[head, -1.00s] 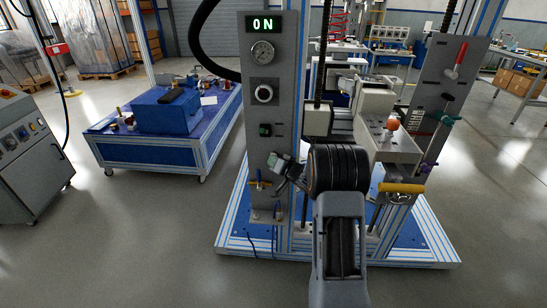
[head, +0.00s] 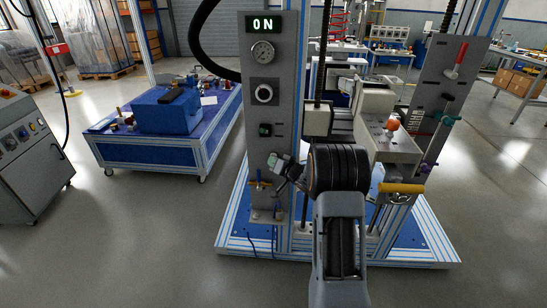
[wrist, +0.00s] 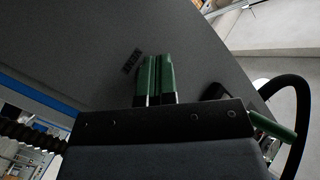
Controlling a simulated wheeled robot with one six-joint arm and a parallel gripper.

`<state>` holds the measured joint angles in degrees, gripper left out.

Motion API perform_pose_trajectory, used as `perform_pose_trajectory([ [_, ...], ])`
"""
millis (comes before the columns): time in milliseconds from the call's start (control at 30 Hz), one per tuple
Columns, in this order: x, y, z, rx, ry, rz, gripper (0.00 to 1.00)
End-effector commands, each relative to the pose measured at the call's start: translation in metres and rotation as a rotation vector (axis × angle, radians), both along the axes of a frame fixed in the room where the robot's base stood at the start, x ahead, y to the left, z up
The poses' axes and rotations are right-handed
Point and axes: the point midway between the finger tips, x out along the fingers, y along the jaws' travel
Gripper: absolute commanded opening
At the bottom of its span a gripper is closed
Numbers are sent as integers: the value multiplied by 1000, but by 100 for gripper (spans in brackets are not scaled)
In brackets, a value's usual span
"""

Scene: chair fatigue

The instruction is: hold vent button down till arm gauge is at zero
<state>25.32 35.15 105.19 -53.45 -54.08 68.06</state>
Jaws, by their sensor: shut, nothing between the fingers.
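A grey panel (head: 249,112) carries a lit ON display (head: 263,25). My gripper (head: 273,160) is at the lower part of the panel. In the wrist view its green fingers (wrist: 157,75) are shut together, empty, with tips against or very near the grey surface, beside dark lettering (wrist: 132,61) I cannot read.
To the right are a machine with an orange knob (head: 392,125), a yellow handle (head: 401,188) and a red-handled panel (head: 456,62). A blue cart (head: 150,155) stands left, with clear floor in front of it.

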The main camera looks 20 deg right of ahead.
Motion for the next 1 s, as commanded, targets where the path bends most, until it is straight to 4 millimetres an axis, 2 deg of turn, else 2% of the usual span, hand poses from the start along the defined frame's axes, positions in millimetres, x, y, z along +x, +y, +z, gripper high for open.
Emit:
perform_pose_trajectory([
  [300, -11, 6, 0, 0, 1, 1, 0],
  [667, -13, 7, 0, 0, 1, 1, 0],
  [1000, -39, 22, 0, 1, 1, 0, 0],
])
